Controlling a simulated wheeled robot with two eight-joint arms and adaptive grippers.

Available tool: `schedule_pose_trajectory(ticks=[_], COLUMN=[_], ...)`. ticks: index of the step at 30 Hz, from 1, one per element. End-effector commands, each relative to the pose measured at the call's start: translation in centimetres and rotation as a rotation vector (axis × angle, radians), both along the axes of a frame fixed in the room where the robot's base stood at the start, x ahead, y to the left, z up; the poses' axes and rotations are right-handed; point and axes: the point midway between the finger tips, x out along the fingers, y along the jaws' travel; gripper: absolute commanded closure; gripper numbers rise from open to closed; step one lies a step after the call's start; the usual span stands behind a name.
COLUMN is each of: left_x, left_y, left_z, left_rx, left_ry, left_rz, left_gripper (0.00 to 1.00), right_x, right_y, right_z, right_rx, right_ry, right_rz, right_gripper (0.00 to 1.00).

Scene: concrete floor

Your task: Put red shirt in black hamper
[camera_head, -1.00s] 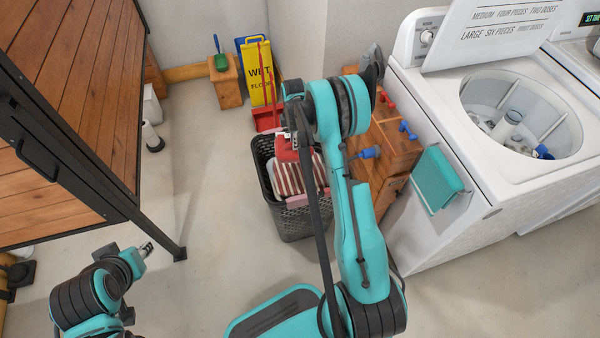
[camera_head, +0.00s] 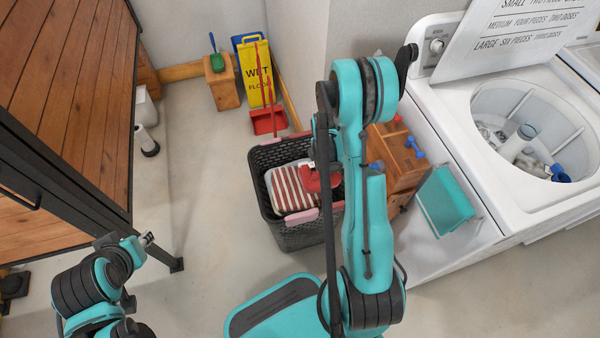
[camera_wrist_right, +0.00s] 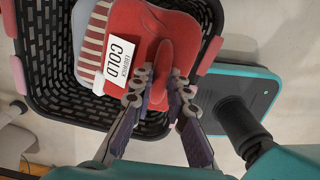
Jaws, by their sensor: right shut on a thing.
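The black hamper (camera_head: 270,227) with pink handles stands on the floor in front of me. It also shows in the right wrist view (camera_wrist_right: 60,105). A red-and-white striped folded cloth (camera_head: 291,188) lies inside it. The red shirt (camera_wrist_right: 150,35), with a white tag reading "COLD", is pinched by my right gripper (camera_wrist_right: 157,82). The shirt is over the hamper's right part, beside and partly over the striped cloth; in the head view my arm hides much of the shirt (camera_head: 318,181). Whether it touches the hamper's contents I cannot tell. My left gripper (camera_head: 147,238) is at lower left, away from the hamper.
A wooden cabinet (camera_head: 400,160) is behind my right arm. A wooden table (camera_head: 65,80) is at left. A wet-floor sign (camera_head: 257,75) and red dustpan (camera_head: 268,121) stand behind the hamper.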

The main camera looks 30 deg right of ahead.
Motion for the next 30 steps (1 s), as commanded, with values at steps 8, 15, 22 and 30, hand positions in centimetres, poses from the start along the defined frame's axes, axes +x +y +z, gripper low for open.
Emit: schedule_pose_trajectory(ticks=[8,15,22,30], left_x=[0.0,0.0,0.0,0.0], left_y=[0.0,0.0,0.0,0.0], left_z=[-2.7,-3.3,-4.9,-5.3], left_rx=[0.000,0.000,0.000,0.000], left_ry=[0.000,0.000,0.000,0.000], left_rz=[0.000,0.000,0.000,0.000], left_gripper=[0.68,0.68,0.68,0.68], right_x=[5.9,8.0,8.1,8.0], right_y=[3.0,4.1,4.1,4.1], right_z=[-4.4,-5.5,-8.5,-9.4], right_rx=[0.000,0.000,0.000,0.000], right_ry=[0.000,0.000,0.000,0.000], right_rz=[0.003,0.000,-0.001,-0.001], right_gripper=[1.00,1.00,1.00,1.00])
